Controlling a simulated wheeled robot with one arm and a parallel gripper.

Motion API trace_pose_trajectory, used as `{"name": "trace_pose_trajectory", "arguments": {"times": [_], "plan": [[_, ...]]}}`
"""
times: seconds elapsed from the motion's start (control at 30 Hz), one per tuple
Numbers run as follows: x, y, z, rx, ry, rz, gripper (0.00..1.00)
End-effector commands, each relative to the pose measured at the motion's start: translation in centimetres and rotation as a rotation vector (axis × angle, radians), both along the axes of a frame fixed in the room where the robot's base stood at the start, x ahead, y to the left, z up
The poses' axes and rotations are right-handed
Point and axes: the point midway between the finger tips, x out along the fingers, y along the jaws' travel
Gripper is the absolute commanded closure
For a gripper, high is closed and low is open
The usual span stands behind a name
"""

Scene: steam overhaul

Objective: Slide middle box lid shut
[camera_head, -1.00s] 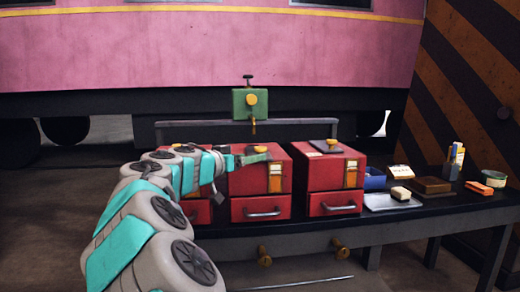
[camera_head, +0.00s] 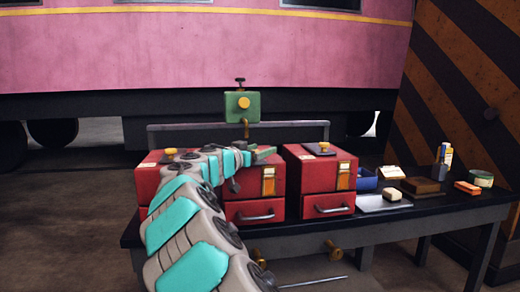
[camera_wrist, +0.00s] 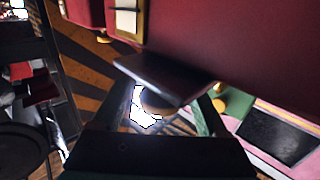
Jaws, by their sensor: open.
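The middle red box (camera_head: 241,186) stands on the black bench between two similar red boxes. It has an orange-and-white front label and a drawer with a metal handle. My arm hides much of its top. My gripper (camera_head: 258,154) is at the top of this box. In the wrist view a dark lid plate (camera_wrist: 165,76) lies close against the red box wall, with a rounded knob (camera_wrist: 155,104) on it. My open gripper (camera_wrist: 167,116) has a finger on each side of the knob. Whether the fingers touch it I cannot tell.
The right box (camera_head: 318,177) and left box (camera_head: 147,182) flank the middle one closely. A green box-shaped fitting (camera_head: 242,106) stands behind on a rail. A tray (camera_head: 384,203), a brown block (camera_head: 423,186) and small items occupy the bench's right end.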

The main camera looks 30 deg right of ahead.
Motion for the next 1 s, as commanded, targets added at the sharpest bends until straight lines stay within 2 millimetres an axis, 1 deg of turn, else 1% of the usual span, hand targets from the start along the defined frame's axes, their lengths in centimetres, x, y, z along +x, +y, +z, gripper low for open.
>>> {"name": "trace_pose_trajectory", "arguments": {"times": [0.23,0.9,1.0], "plan": [[0.03,-0.04,0.05,-0.001,0.0,0.001,0.24],[0.04,0.02,0.07,-0.001,0.0,0.001,1.0],[0.04,0.02,0.07,-0.001,0.0,0.001,1.0]]}}
